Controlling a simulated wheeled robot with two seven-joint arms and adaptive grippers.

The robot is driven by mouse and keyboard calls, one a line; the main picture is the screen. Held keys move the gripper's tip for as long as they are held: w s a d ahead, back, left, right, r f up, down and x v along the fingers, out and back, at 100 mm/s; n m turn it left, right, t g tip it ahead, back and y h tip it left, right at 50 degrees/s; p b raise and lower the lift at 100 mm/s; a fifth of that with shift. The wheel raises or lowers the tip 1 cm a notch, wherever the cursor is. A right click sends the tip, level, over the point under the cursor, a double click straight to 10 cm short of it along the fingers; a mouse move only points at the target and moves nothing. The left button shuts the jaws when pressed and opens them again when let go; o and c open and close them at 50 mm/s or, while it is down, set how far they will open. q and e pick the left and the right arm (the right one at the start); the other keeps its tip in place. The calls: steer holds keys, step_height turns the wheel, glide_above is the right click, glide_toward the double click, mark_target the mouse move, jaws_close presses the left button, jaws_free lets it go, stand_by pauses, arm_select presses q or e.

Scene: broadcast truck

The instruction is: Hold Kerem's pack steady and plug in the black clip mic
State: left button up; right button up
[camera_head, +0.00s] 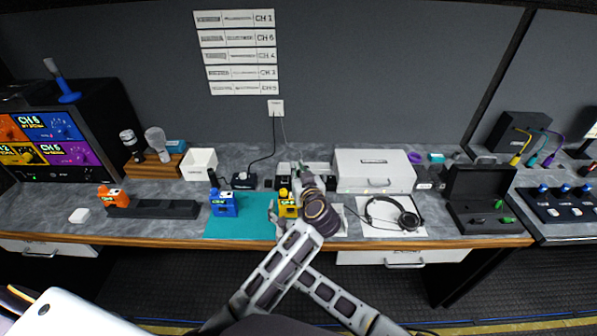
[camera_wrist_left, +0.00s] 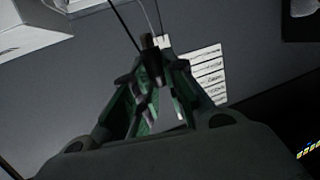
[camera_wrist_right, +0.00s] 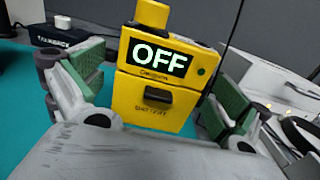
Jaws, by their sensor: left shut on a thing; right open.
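A yellow pack (camera_wrist_right: 158,90) stands upright on the teal mat (camera_head: 240,229), its screen reading OFF. In the head view the yellow pack (camera_head: 288,210) is partly covered by my arm. My right gripper (camera_wrist_right: 155,88) is open with one finger at each side of the pack; gaps show, and contact is not clear. My left gripper (camera_wrist_left: 155,72) is shut on a small black piece (camera_wrist_left: 152,50), apparently the black clip mic's plug, with a thin cable nearby. In the head view my left gripper (camera_head: 301,176) is above and behind the pack. The pack's socket is not clear.
A blue pack (camera_head: 223,204) stands left of the yellow one; an orange pack (camera_head: 112,196) is by a black charger (camera_head: 155,209). A headset (camera_head: 393,214) and white case (camera_head: 374,170) lie right. An open black case (camera_head: 482,210) is farther right. My arms cross before the desk.

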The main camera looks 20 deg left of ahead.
steer(key=shift+w+a, duration=0.2)
steer(key=shift+w, duration=0.45)
stand_by(0.8)
stand_by(0.4)
steer(key=c, duration=1.2)
steer(key=shift+c, duration=0.2)
